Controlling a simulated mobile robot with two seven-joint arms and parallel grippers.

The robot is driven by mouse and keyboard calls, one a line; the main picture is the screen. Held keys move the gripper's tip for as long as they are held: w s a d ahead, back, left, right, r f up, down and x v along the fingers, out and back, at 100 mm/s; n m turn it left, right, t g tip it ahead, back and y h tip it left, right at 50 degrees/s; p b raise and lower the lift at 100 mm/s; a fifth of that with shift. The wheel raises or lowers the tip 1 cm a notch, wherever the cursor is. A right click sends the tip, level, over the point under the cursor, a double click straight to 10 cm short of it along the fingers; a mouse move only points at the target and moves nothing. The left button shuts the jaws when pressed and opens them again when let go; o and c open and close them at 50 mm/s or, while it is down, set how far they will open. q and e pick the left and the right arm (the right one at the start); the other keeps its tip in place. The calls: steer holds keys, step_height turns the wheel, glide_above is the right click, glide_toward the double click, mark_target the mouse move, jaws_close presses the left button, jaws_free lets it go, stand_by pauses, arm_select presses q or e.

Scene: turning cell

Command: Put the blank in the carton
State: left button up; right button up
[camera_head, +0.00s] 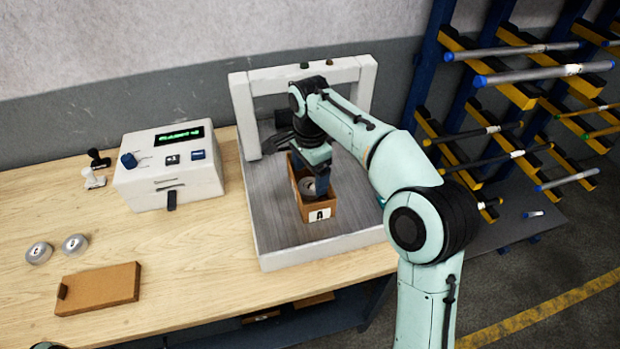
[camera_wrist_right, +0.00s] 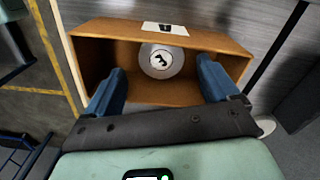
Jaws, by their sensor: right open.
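The carton (camera_head: 303,211) is a small open brown box with a label "A", standing on the grey bed of a white-framed machine. In the right wrist view the carton (camera_wrist_right: 225,42) fills the upper part. A round metal blank (camera_wrist_right: 162,60) with a dark mark lies inside it; the blank (camera_head: 306,185) is partly visible in the head view. My right gripper (camera_wrist_right: 161,82) is open, its two blue fingers reaching into the carton, one on each side and apart from the blank. The right gripper (camera_head: 321,186) hides part of the carton in the head view. My left gripper is out of view.
Two more metal discs (camera_head: 75,244) and a brown flat box (camera_head: 98,289) lie on the wooden bench (camera_head: 190,265). The white gantry frame (camera_head: 242,115) rises behind the carton. A bar rack (camera_head: 480,110) stands right.

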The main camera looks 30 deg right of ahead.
mark_target(310, 186)
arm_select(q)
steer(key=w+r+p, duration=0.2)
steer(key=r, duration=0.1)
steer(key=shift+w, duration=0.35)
arm_select(e)
step_height(310, 186, up, 9)
steer(key=shift+f, duration=0.15)
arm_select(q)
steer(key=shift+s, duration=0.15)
